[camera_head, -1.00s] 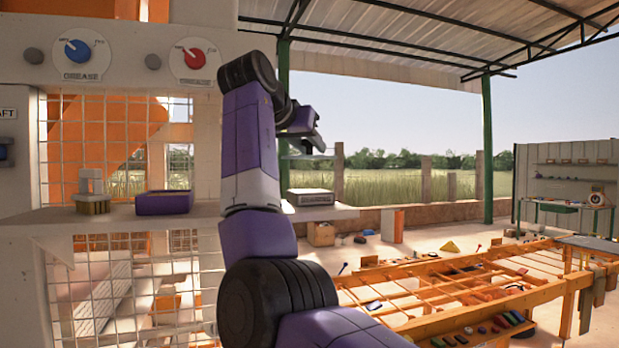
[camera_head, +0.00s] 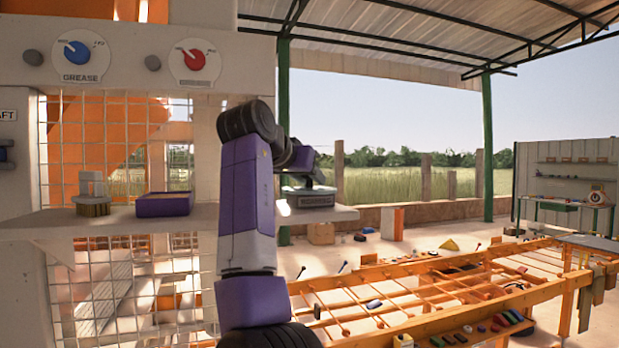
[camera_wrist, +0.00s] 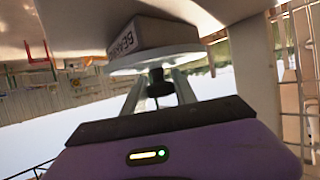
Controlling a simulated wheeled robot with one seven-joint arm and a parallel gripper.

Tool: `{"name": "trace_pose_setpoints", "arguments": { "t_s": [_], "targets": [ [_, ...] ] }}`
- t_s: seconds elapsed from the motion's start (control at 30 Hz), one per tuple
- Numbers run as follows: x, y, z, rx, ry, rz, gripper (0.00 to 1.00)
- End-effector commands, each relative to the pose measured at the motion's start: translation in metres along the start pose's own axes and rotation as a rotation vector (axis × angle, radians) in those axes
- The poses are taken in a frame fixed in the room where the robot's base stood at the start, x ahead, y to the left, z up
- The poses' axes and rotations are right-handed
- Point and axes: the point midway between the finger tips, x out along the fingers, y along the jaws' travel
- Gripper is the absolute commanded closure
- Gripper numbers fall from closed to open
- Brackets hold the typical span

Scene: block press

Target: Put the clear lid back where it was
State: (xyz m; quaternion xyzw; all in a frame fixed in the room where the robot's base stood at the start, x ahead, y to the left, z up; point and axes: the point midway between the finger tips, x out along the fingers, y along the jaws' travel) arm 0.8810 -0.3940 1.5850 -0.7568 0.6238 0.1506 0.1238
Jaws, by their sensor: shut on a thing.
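My gripper (camera_wrist: 158,90) is shut on the dark knob of the clear lid (camera_wrist: 188,58), a pale round disc in the wrist view. The lid is right over a grey box (camera_wrist: 150,32) with lettering on its side. In the head view my gripper (camera_head: 308,180) is just above that box (camera_head: 312,198), which stands on the right end of the shelf. The lid is hard to make out there. I cannot tell whether it touches the box.
The shelf (camera_head: 120,222) also bears a purple tray (camera_head: 164,204) and a round wooden piece with a pale block on it (camera_head: 93,195). Behind the left part is a wire grid (camera_head: 110,130). An orange slatted table (camera_head: 420,290) stands at the lower right.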

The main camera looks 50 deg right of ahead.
Motion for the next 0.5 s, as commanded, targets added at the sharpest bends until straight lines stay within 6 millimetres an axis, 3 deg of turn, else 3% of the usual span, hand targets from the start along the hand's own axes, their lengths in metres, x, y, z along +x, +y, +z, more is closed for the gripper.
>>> {"name": "trace_pose_setpoints", "arguments": {
  "t_s": [0.03, 0.07, 0.13, 0.5],
  "targets": [
    [0.0009, 0.0001, 0.002, 0.0, 0.001, 0.0, 1.0],
    [0.0007, 0.0002, 0.0013, 0.0, 0.0, 0.0, 0.61],
    [0.0006, 0.0001, 0.0012, 0.0, 0.0, 0.0, 0.47],
    [-0.0005, 0.0, -0.0014, 0.0, 0.0, 0.0, 0.45]
  ]
}}
